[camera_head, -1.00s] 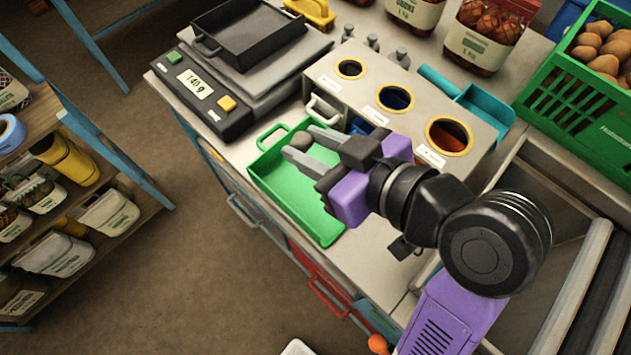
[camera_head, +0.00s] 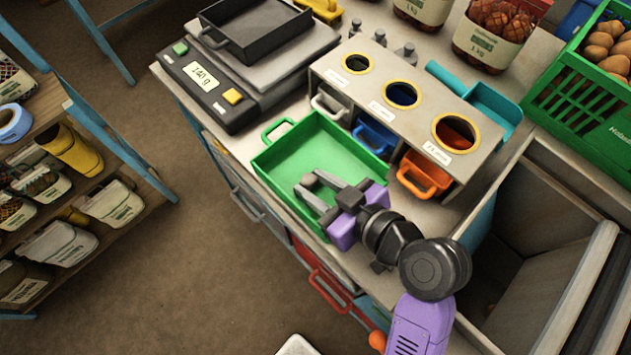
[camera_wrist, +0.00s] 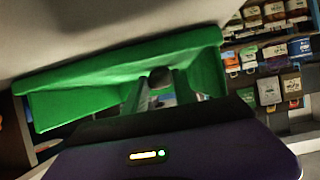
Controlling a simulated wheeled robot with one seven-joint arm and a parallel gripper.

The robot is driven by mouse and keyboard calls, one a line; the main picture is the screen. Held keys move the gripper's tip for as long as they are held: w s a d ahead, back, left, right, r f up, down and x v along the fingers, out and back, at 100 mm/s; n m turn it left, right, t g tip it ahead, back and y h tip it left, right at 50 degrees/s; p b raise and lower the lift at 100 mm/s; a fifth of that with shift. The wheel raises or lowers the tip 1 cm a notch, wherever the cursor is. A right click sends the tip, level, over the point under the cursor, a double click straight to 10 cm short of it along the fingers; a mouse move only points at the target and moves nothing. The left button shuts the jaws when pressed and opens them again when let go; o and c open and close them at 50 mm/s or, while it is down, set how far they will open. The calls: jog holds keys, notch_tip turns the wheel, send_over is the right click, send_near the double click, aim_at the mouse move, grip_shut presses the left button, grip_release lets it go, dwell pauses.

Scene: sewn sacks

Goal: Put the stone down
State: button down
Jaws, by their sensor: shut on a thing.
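My gripper is over the near part of the tray in the head view. I cannot tell how high the stone is above the tray floor. My gripper's body hides part of the tray's near right side.
A scale (camera_head: 216,88) reading 140 g, with a black pan on it, stands behind the tray. A block with three holes (camera_head: 425,112) and small drawers is to the right. A teal scoop (camera_head: 480,100), a green crate (camera_head: 590,95) of brown round items and an open bin (camera_head: 530,215) lie further right.

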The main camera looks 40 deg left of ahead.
jog(key=c, duration=1)
grip_release()
jog(key=shift+r, duration=0.15)
jog(key=b+v, duration=0.1)
jog(key=v, duration=1.1)
jog(key=shift+s, duration=0.1)
